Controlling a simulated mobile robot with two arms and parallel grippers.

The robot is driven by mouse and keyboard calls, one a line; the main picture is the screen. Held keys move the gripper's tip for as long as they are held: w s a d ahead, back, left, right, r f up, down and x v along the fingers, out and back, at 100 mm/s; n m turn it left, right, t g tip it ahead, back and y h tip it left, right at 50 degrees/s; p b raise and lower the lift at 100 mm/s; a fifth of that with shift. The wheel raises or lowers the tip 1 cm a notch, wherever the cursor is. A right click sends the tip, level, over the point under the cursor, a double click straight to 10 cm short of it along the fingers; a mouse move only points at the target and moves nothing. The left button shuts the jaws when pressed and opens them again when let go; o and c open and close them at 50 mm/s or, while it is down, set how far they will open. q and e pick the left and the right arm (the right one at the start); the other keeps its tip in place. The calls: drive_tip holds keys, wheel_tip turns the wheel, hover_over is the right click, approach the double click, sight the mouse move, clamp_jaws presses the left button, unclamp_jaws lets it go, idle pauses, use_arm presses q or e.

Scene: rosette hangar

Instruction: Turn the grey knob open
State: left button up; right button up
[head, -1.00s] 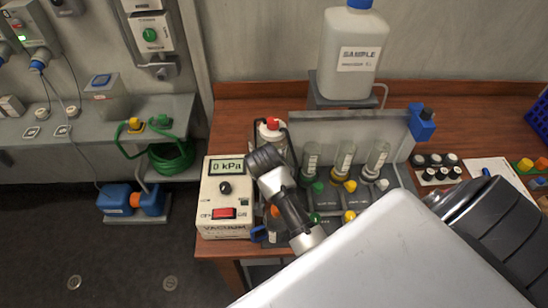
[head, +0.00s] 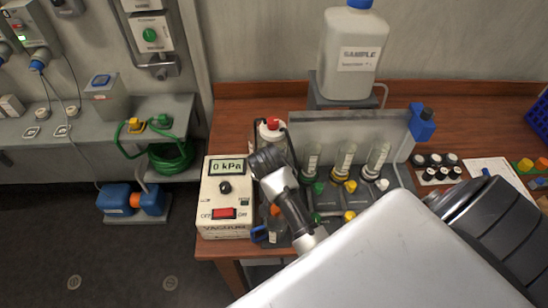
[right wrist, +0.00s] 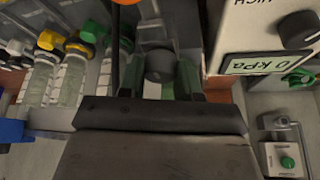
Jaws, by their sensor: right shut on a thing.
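The grey knob (right wrist: 160,66) shows in the right wrist view as a dark round cap between the fingers of my right gripper (right wrist: 161,82). The gripper is shut on it, with one finger on each side. In the head view my right wrist (head: 283,180) is between the vacuum box and the rack of tubes. There the knob is hidden and I cannot make out the fingertips. How far the knob is turned cannot be told. My left gripper is not in view.
The vacuum box (head: 212,190) reads 0 kPa, close left of my wrist. Clear tubes (head: 343,160) with yellow, green and white knobs stand close right. A red-capped bottle (head: 271,130) is just behind. A large sample bottle (head: 350,75) stands at the back.

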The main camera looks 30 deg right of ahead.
drive_tip(key=n+y, duration=0.1)
drive_tip(key=n, duration=0.2)
drive_tip(key=n+t+y, duration=0.1)
drive_tip(key=n, duration=0.2)
drive_tip(key=shift+d+t, duration=0.15)
drive_tip(key=shift+t, duration=0.15)
drive_tip(key=n+y, duration=0.2)
drive_tip(key=n, duration=0.4)
drive_tip(key=shift+n+y, duration=0.3)
drive_tip(key=shift+r, duration=0.1)
drive_tip(key=o, duration=0.9)
